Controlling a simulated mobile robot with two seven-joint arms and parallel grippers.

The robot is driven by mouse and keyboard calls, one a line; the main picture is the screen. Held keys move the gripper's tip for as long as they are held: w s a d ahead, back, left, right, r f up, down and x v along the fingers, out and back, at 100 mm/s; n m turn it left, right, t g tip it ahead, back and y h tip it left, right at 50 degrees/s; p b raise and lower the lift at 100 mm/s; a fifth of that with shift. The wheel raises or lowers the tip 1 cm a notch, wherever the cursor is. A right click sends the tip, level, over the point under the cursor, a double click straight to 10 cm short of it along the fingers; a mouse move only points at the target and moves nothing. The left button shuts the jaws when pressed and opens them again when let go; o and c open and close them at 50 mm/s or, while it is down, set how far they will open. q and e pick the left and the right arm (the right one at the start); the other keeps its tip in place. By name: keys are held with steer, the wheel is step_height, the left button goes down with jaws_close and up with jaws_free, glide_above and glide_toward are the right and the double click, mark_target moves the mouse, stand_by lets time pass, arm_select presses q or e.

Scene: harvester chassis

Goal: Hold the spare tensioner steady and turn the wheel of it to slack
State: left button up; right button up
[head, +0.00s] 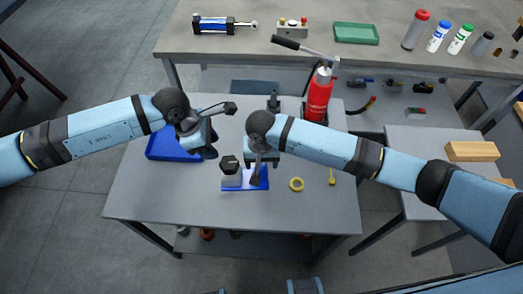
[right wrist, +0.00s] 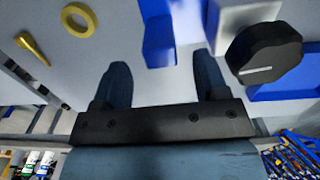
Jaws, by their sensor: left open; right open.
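The spare tensioner stands on the grey table, with a blue base (head: 232,187), a pale body (head: 233,180) and a black wheel (head: 229,164). In the right wrist view the wheel (right wrist: 265,53) carries a white pointer line, and a blue upright part (right wrist: 157,40) shows ahead of the fingers. My right gripper (head: 257,178) points down over the tensioner's right side; its open fingers (right wrist: 163,82) hold nothing. I cannot tell how far it is above the base. My left gripper (head: 208,152) is open over the blue tray's right edge, left of the wheel and apart from it.
The blue tray (head: 165,148) lies at the table's left. A yellow ring (head: 296,184) and a small yellow tool (head: 332,176) lie right of the tensioner. A red extinguisher-like bottle (head: 318,95) stands behind my right arm. The table's front (head: 290,215) is clear.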

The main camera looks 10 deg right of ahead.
mark_target(261, 172)
step_height(261, 172, down, 6)
steer(key=shift+f, duration=0.25)
